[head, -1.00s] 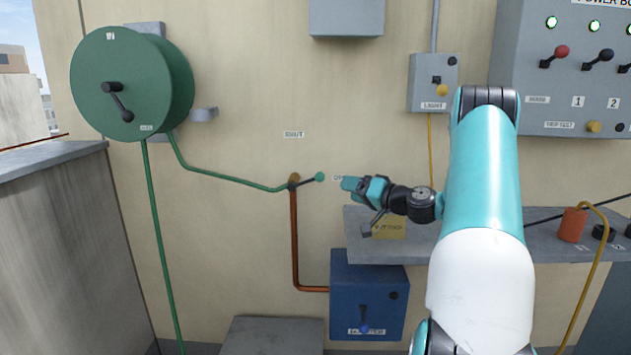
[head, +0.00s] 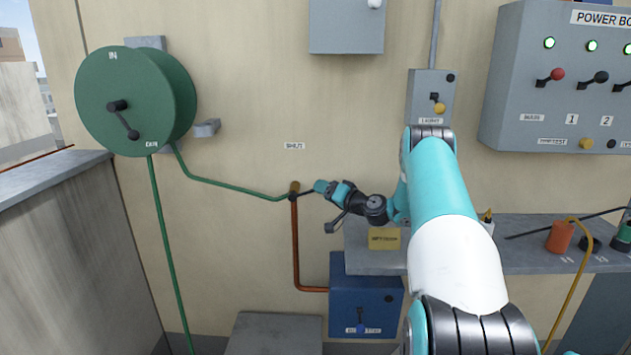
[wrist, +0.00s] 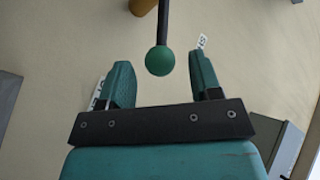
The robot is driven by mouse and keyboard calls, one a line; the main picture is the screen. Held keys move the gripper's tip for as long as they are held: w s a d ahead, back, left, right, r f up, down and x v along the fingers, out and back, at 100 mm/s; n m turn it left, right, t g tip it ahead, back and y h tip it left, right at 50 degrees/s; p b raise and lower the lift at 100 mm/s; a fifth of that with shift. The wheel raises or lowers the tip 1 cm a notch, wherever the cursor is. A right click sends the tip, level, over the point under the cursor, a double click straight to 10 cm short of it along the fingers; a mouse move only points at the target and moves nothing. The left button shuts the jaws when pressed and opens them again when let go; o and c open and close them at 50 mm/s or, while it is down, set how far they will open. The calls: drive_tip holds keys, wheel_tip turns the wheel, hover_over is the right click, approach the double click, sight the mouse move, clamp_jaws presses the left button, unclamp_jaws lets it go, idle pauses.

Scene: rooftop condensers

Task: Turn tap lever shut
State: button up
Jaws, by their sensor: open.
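The tap (head: 294,191) sits on the wall at the top of the copper pipe. Its dark lever (head: 308,191) points right, tilted slightly up. In the wrist view the lever (wrist: 163,22) ends in a green ball knob (wrist: 160,61). My gripper (head: 320,186) is at the lever's end in the head view and hides the knob there. In the wrist view my gripper (wrist: 160,80) is open, with the knob between its two green fingers and a gap on each side. A "SHUT" label (head: 294,146) is on the wall above the tap.
A green hose reel (head: 125,100) hangs at the left, its hose (head: 235,188) running to the tap. A grey shelf (head: 430,262) with a yellow box (head: 384,239) and a blue box (head: 365,300) lie right of the pipe.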

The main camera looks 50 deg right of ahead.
sight(306, 193)
drive_tip(key=shift+w+p, duration=0.4)
drive_tip(key=shift+w, duration=1.75)
clamp_jaws()
